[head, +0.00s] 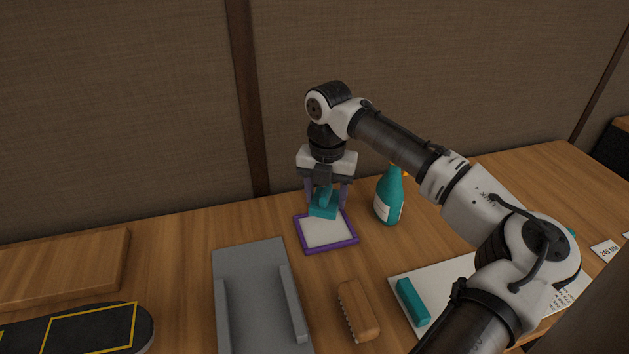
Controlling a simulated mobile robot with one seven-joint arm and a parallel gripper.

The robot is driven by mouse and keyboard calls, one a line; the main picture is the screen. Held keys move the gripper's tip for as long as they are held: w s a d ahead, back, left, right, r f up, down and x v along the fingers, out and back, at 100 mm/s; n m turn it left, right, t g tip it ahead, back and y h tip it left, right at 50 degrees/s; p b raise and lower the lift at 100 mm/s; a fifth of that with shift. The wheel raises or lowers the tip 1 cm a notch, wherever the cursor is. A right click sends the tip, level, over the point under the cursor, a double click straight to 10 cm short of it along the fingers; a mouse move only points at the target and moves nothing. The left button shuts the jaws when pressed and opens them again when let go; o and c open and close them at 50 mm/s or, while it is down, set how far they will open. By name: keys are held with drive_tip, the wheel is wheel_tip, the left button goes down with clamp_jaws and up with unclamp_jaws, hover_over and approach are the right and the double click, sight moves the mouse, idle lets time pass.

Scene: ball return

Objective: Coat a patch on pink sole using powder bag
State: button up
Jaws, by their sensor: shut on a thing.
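My gripper (326,192) points down at the back middle of the table, shut on a teal piece (323,208) with a block-like base and an upright grip. I take this piece to be the powder bag, though its shape looks more like a handled pad. Its base is at the back part of a purple-framed tray (330,246) with a pale, whitish inside; I cannot tell whether it touches the tray. No pink sole is visible. A dark, round-ended board or sole (90,330) with a yellow-outlined patch lies at the lower left, cut off by the frame.
A teal bottle (389,197) stands close right of the tray. A grey cradle with raised sides (232,290), a wooden brush (359,309) and a teal block (412,300) on white paper lie in front. A wooden board (65,266) is at left. A wall panel stands behind.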

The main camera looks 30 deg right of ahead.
sight(325, 229)
drive_tip(key=shift+f+b, duration=3)
drive_tip(key=shift+f, duration=0.4)
drive_tip(key=shift+f+p, duration=0.1)
drive_tip(key=shift+p, duration=0.35)
idle(0.8)
wheel_tip(325, 229, up, 7)
drive_tip(key=p, duration=0.7)
idle(0.9)
